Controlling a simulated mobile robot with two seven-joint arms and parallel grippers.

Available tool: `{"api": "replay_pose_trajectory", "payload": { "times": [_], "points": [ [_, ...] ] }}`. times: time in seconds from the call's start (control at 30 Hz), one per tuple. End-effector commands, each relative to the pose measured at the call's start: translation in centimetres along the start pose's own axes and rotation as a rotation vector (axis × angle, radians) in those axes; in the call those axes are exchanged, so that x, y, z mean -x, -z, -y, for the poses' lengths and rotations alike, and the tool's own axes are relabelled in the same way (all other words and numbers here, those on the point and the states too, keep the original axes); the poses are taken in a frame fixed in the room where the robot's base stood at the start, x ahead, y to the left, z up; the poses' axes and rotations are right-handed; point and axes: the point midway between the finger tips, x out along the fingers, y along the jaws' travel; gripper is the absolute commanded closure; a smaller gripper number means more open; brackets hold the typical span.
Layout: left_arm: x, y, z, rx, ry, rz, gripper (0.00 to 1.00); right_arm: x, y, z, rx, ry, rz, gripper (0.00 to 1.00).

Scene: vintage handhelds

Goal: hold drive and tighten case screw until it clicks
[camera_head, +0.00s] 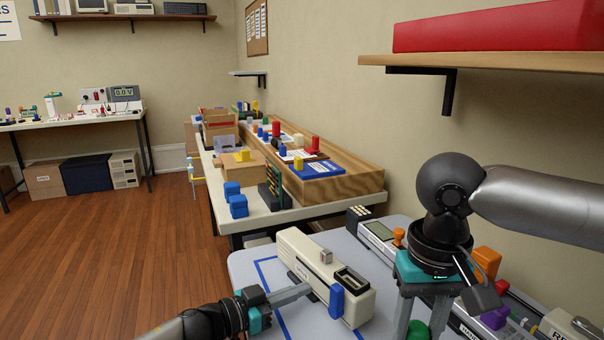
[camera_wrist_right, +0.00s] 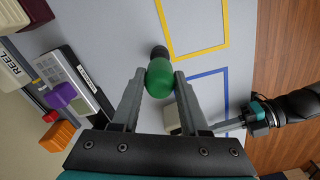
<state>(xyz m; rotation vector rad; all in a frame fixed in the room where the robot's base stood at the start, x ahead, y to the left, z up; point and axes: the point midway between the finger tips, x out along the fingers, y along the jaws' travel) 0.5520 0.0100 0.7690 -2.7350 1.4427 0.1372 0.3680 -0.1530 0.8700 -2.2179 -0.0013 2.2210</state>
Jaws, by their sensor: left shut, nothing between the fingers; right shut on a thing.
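The drive appears to be the long cream case (camera_head: 295,250) on the grey work surface, with a dark slot on top and a blue piece (camera_head: 337,301) at its near side. My left gripper (camera_head: 307,289) is shut and empty, its fingertips against or very near the case's left side. My right gripper (camera_wrist_right: 159,82) is shut on a green rounded handle (camera_wrist_right: 159,77) with a dark end, right of the case in the head view. The handle also shows low in the head view (camera_head: 418,331). I cannot make out the case screw.
Blue (camera_wrist_right: 205,88) and yellow (camera_wrist_right: 197,47) outlines mark the grey surface (camera_wrist_right: 120,22). Handhelds and small coloured pieces, including an orange block (camera_head: 487,261) and a purple piece (camera_head: 495,318), line the wall side. A red box (camera_head: 500,28) sits on the shelf above.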

Motion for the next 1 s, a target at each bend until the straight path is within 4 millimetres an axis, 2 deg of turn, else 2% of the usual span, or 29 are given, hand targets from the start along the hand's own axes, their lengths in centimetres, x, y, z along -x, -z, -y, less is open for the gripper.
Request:
{"api": "replay_pose_trajectory", "payload": {
  "times": [0.27,1.0],
  "points": [
    [0.01,0.0,0.02,0.0,0.0,0.0,1.0,0.03,0.01,0.01,0.0,0.0,-0.001,1.0],
    [0.0,0.01,0.01,0.0,0.0,0.0,0.18,0.03,0.01,0.01,0.0,0.0,-0.001,1.0]
  ]
}}
